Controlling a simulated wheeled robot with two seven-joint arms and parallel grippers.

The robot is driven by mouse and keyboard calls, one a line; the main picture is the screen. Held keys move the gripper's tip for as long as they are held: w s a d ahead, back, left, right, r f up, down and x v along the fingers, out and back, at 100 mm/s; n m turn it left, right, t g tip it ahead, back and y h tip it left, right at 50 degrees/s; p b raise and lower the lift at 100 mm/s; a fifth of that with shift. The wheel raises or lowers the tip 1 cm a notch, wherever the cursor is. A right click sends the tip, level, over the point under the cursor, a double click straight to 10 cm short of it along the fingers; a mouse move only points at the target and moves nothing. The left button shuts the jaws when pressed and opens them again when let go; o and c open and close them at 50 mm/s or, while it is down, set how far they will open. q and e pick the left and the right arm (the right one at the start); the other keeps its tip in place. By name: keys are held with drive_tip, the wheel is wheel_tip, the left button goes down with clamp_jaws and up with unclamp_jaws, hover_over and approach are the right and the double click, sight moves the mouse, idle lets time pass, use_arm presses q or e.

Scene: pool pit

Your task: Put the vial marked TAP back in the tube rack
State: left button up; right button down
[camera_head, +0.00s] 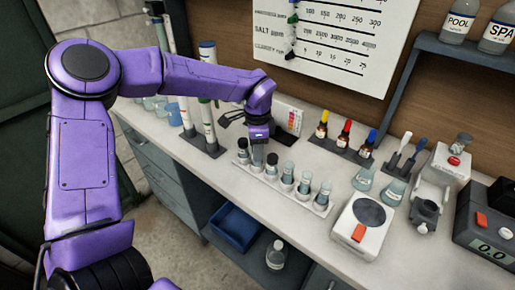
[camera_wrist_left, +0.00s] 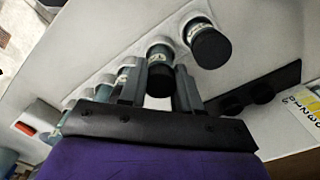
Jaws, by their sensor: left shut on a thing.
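The white tube rack (camera_head: 320,211) stands on the bench in the head view, with a row of vials in it; its pale top also shows in the left wrist view (camera_wrist_left: 105,78). In the left wrist view the fingers (camera_wrist_left: 160,90) partly hide the held vial. My right gripper is out of view.
A white device with a dark round plate (camera_head: 370,211) is right of the rack. Dropper bottles (camera_head: 343,134) and flasks (camera_head: 362,179) stand behind and right. Tall tubes in a dark stand (camera_head: 207,148) are left. A blue tray (camera_head: 237,226) lies below the bench.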

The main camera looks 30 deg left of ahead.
use_arm(q)
drive_tip(key=shift+f, duration=0.3)
drive_tip(key=o, duration=1.1)
drive_tip(key=shift+r+p, duration=1.65)
drive_tip(key=shift+r, duration=1.9)
